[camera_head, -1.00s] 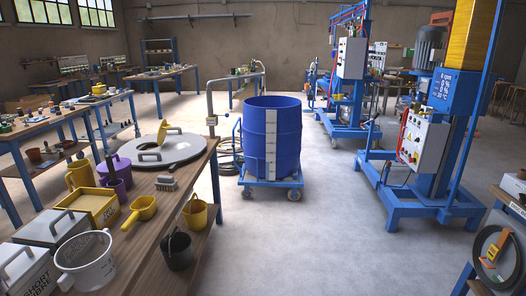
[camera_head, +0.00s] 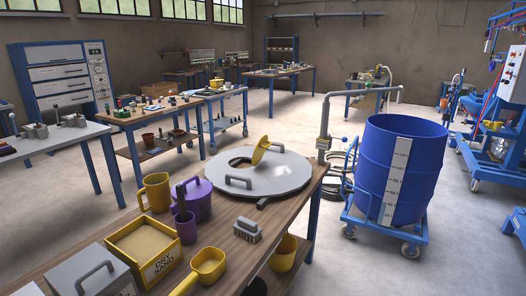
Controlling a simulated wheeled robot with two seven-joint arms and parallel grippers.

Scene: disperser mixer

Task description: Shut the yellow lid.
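The yellow lid (camera_head: 261,150) is a small round flap. It stands tilted up, open, at the back of a hole in a large round grey cover (camera_head: 284,178). The dark hole (camera_head: 240,157) shows just left of the yellow lid. The grey cover lies flat on the wooden bench and has two grey handles. Neither of my grippers is in view.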

